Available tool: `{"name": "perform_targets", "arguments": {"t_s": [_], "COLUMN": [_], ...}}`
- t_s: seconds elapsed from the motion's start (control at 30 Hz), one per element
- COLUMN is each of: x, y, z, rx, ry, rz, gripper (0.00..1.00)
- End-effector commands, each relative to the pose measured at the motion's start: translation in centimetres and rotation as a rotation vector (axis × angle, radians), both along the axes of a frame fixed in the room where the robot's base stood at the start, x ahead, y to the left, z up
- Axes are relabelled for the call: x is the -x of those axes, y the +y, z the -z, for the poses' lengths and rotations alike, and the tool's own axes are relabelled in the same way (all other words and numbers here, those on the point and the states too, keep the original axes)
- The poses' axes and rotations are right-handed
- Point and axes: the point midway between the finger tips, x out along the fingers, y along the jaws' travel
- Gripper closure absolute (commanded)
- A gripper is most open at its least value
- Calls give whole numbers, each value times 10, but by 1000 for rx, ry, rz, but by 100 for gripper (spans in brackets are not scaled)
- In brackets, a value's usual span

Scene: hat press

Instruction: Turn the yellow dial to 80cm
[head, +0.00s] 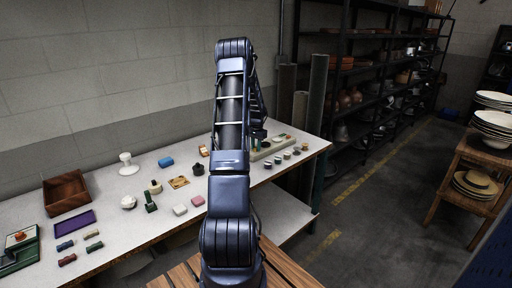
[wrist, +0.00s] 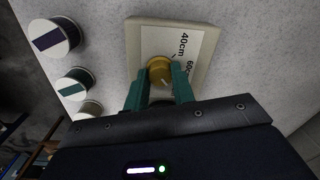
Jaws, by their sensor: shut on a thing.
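The yellow dial (wrist: 160,68) sits on a cream panel (wrist: 133,45) with a white label strip (wrist: 178,40) in the wrist view. "40cm" and part of "60cm" show on the strip; an 80cm mark is not in sight. A small pale line shows on the dial's face, but its exact setting is hard to read. My gripper (wrist: 159,80) has its green fingers shut on the dial, one on each side. In the head view the panel (head: 283,144) lies on the bench at the right, partly behind my arm, and I cannot make out the dial there.
Several small round pots (head: 287,155) stand along the panel's front; some show as white spools (wrist: 53,38) in the wrist view. The bench (head: 110,185) also holds a wooden box (head: 66,192), a purple tray (head: 74,223) and small blocks. Dark shelves stand beyond.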

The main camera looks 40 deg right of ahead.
Motion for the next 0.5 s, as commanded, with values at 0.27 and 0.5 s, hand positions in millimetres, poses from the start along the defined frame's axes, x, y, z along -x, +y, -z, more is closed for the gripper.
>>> {"name": "perform_targets", "arguments": {"t_s": [0.27,0.5], "x": [0,0], "y": [0,0], "z": [0,-1], "rx": [1,1], "ry": [0,0], "rz": [-95,-94], "gripper": [98,69]}}
